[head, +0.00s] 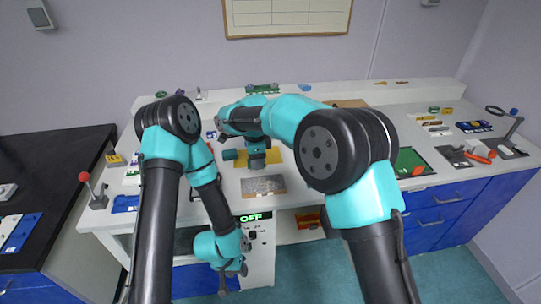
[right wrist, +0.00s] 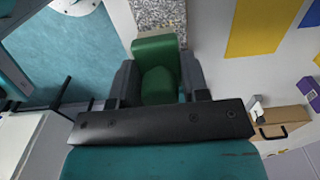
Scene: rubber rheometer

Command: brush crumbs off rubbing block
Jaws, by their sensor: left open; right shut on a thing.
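A grey speckled slab (head: 263,185), which looks like the rubbing block, lies at the table's front edge. Its end also shows at the top of the right wrist view (right wrist: 158,13). Single crumbs cannot be told from the speckle. My right gripper (right wrist: 157,72) is shut on a green thing (right wrist: 154,48), perhaps the brush's handle. The green thing points toward the slab and overlaps its near end in that view; I cannot tell whether they touch. Any bristles are hidden. My left gripper (head: 231,285) is open and empty, low in front of the table.
A yellow sheet (head: 278,157) lies behind the slab. A unit with a lit OFF display (head: 256,217) stands below the front edge. A green mat (head: 412,160) and orange-handled tools (head: 476,157) are at right. A tan case (right wrist: 285,122) shows in the right wrist view.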

